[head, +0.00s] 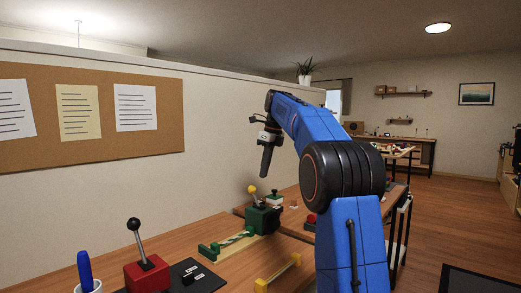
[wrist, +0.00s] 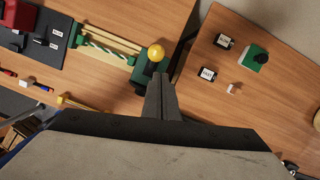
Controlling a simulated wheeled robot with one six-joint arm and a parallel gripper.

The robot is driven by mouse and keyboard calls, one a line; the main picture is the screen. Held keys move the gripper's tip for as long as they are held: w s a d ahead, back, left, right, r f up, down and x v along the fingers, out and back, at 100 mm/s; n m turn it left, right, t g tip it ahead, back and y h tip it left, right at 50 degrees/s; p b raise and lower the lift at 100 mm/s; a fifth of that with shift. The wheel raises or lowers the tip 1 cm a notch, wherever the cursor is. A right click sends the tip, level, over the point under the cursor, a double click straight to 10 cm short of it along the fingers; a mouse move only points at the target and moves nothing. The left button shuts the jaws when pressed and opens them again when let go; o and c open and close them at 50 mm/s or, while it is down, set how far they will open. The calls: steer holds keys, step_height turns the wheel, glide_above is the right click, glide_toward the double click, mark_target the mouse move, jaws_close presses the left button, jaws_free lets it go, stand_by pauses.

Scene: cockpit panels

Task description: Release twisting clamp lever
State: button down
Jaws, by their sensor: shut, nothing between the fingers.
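A green block (head: 262,219) with a yellow ball-topped lever (head: 252,190) stands on the wooden bench, at the end of a green-and-cream slatted rail (head: 226,244). In the wrist view, the yellow ball (wrist: 156,52) sits just beyond my fingertips, with the green block (wrist: 143,72) partly visible beside them. My gripper (head: 265,172) points down above the green block, apart from it. In the wrist view, my gripper (wrist: 160,78) is shut and empty; whether it touches the ball is unclear there. I cannot tell for certain which lever is the twisting clamp.
A red box with a black-knobbed lever (head: 147,273) stands at the front left, near a blue pen in a cup (head: 85,272). A yellow handle (head: 278,273) lies nearer. A second bench holds labelled switches (wrist: 207,74) and a black-knobbed green block (wrist: 252,58).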

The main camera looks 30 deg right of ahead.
step_height(320, 180, up, 8)
steer(key=w, duration=0.2)
steer(key=shift+w, duration=0.15)
stand_by(0.8)
